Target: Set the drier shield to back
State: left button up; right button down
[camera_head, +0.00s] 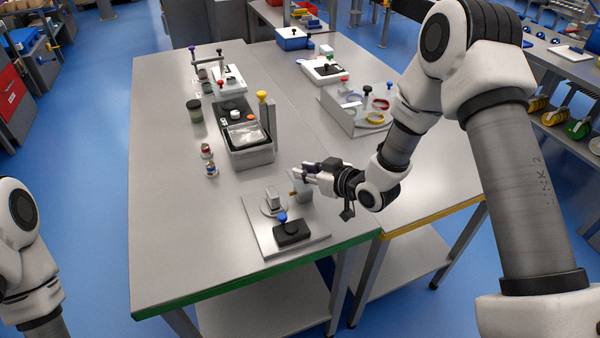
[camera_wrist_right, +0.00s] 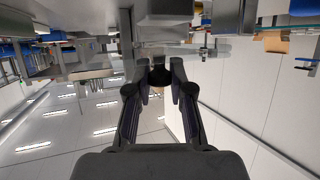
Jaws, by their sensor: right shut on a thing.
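The drier appears to be the unit on a light grey base plate (camera_head: 258,238) at the near edge of the table. It has a small metal block on a round seat (camera_head: 272,203) and a black box (camera_head: 292,233) with a blue knob (camera_head: 282,217). A pale, clear-looking shield (camera_head: 303,189) stands at its right back side. My right gripper (camera_head: 300,177) is at this shield, shut on a small part there. In the right wrist view a dark round knob (camera_wrist_right: 160,76) sits between the fingertips. My left gripper is out of view.
A grey tub carrier (camera_head: 248,156) with a yellow-topped post stands behind the drier. Two small capped bottles (camera_head: 208,160) and a green jar (camera_head: 195,111) stand to its left. The table's left front is clear.

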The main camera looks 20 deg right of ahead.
jog(key=shift+w+d+r, duration=0.15)
jog(key=c, duration=1)
grip_release()
jog(key=shift+d, duration=0.1)
jog(key=shift+w+f, duration=0.15)
jog(key=shift+f, duration=0.05)
jog(key=shift+s+d+r, duration=0.15)
jog(key=shift+s+r, duration=0.1)
jog(key=shift+s, duration=0.25)
jog(key=v, duration=1)
jog(key=shift+s+d, duration=0.25)
jog(key=shift+s, duration=0.1)
